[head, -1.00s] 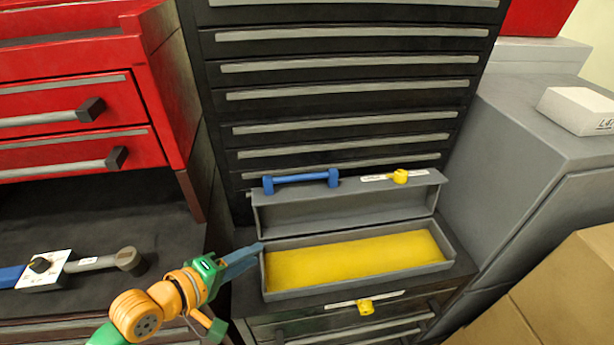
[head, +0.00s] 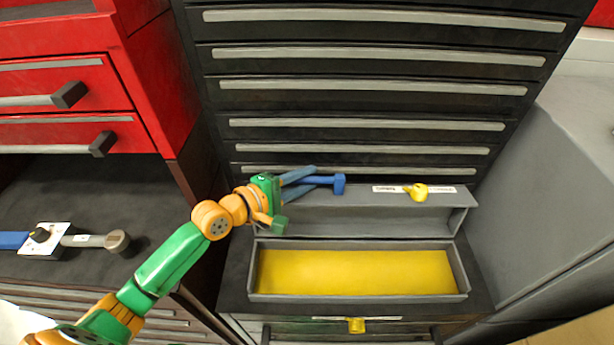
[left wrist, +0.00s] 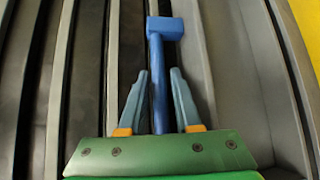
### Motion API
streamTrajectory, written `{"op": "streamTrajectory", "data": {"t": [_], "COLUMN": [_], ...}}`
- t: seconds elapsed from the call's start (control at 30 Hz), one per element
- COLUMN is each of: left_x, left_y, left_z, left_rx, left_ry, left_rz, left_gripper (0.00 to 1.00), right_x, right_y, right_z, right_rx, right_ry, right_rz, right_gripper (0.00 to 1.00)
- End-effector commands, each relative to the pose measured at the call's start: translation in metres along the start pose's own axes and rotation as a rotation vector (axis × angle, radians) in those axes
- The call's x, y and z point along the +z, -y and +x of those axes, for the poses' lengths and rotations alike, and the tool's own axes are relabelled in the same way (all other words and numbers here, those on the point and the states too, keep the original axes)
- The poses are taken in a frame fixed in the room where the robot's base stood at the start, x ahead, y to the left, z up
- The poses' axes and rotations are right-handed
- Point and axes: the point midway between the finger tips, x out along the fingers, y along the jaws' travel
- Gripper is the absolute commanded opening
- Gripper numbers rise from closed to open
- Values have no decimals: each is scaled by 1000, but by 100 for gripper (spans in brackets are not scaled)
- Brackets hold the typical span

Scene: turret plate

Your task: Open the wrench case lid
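The grey wrench case (head: 252,287) has a yellow foam lining and sits on top of a low drawer cabinet. Its lid (head: 355,219) stands raised at the back, in front of the black drawers. A blue bar handle (head: 339,184) is on the lid's upper edge, and a yellow latch piece (head: 416,192) is to its right. My left gripper (head: 312,177) is at the left part of the handle and hides some of it. In the left wrist view, my fingers (left wrist: 160,85) are apart on either side of the blue handle (left wrist: 158,62), with small gaps. My right gripper is not seen.
A black drawer stack (head: 370,88) rises close behind the lid. A grey cabinet (head: 545,190) stands to the right. A red tool chest (head: 150,95) is at the left, with a grey-and-blue tool (head: 92,241) on the dark surface below.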

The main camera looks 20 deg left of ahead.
Motion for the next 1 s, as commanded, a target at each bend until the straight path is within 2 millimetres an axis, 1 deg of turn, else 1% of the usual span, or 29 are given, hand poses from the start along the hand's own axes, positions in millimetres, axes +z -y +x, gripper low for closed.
{"op": "streamTrajectory", "data": {"t": [0.1,0.27,0.3,0.37,0.4,0.43,1.0], "left_x": [1,0,0,0,0,0,1], "left_y": [0,0,0,0,0,0,0], "left_z": [4,4,4,4,4,4,4], "left_rx": [-1,-1,-1,-1,-1,-1,0], "left_ry": [1,1,1,1,1,1,1], "left_rz": [0,1,1,1,1,1,1], "left_gripper": [32,32,29,13,2,0,0], "right_x": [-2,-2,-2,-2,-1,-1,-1], "right_y": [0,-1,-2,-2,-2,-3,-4], "right_z": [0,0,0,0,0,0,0], "right_rx": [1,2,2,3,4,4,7], "right_ry": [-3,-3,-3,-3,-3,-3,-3], "right_rz": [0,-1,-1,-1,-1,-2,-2], "right_gripper": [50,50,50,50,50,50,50]}}
